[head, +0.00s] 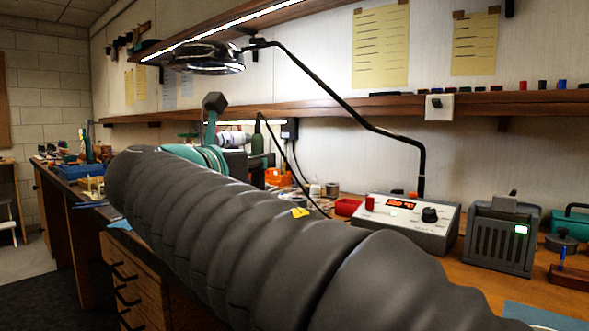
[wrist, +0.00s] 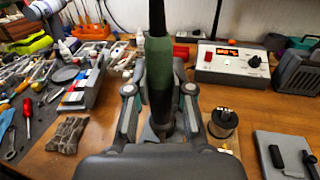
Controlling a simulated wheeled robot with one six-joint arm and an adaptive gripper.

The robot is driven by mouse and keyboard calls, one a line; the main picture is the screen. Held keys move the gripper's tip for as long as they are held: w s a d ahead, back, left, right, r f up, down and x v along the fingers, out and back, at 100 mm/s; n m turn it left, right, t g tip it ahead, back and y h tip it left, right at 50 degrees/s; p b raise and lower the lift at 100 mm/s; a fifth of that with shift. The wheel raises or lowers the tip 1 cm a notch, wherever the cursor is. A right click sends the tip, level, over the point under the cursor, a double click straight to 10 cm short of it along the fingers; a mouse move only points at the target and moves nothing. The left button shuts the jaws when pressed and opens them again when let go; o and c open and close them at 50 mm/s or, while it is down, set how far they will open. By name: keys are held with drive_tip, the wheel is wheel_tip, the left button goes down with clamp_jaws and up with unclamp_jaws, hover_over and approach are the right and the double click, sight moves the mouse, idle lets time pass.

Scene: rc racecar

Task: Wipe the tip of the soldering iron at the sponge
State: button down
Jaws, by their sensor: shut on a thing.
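The soldering iron has a green handle (wrist: 161,75) and a dark upper end. In the wrist view it stands roughly upright between the fingers of my gripper (wrist: 160,98), which is shut on it. Its tip is hidden behind the gripper. In the head view the green handle (head: 257,141) shows beyond my arm, with a black cable running from its top. My arm hides most of the gripper there. I cannot make out the sponge for certain. A grey-brown patterned block (wrist: 68,135) lies left of the gripper in the wrist view.
The soldering station (head: 407,222) with a lit red display stands at the back of the bench; it also shows in the wrist view (wrist: 232,62). A dark spool (wrist: 223,122) stands close right of the gripper. A grey pad (wrist: 285,152) lies front right. Tools crowd the left.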

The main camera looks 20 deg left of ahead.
sight(254, 136)
drive_tip(key=shift+r, duration=2.2)
